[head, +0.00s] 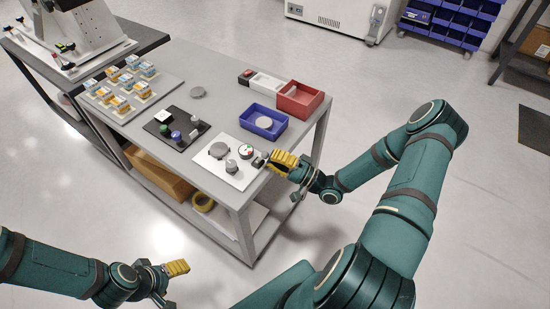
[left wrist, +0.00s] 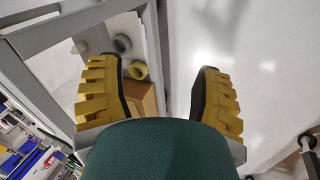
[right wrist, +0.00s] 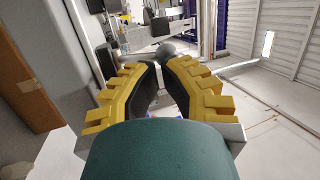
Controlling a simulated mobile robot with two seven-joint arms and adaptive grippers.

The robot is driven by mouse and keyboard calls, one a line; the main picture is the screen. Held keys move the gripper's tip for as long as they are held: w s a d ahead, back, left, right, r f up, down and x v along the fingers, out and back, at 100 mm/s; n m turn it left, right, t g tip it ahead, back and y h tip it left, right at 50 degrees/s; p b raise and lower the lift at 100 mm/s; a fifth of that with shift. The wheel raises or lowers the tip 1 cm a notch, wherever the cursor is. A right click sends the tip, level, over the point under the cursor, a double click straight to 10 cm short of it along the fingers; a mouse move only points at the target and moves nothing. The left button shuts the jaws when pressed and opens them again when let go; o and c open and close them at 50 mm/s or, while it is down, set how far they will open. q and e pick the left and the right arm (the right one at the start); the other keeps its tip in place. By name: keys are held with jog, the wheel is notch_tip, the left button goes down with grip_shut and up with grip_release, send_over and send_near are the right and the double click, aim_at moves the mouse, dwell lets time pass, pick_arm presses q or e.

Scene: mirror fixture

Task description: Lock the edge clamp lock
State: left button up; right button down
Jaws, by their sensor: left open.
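A white fixture plate (head: 213,176) lies at the near right of the grey table in the head view. It bears a grey round disc (head: 218,150), a grey knob (head: 231,166) and a white dial with red and green marks (head: 246,152). A small dark part (head: 259,160) sits at the plate's right edge; I cannot tell if it is the edge clamp lock. My right gripper (head: 278,160) is beside it. In the right wrist view its fingers lean close together, with a grey rounded part (right wrist: 177,49) just beyond them; contact is unclear. My left gripper (head: 167,269) is open and empty, away from the table.
A blue bin (head: 268,133) and a red bin (head: 299,101) stand behind the plate. A black tray (head: 168,138) with small knobs is to its left. A cardboard box (head: 158,174) and a yellow roll (head: 203,201) are on the lower shelf. Floor in front is clear.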

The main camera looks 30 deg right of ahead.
pick_arm(q)
jog(key=shift+w+r+p, duration=0.1)
jog(key=shift+r+p, duration=0.25)
jog(key=shift+r, duration=0.1)
pick_arm(e)
jog(key=shift+w+a+r+g, duration=0.1)
jog(key=shift+r+g, duration=0.1)
jog(key=shift+g, duration=0.1)
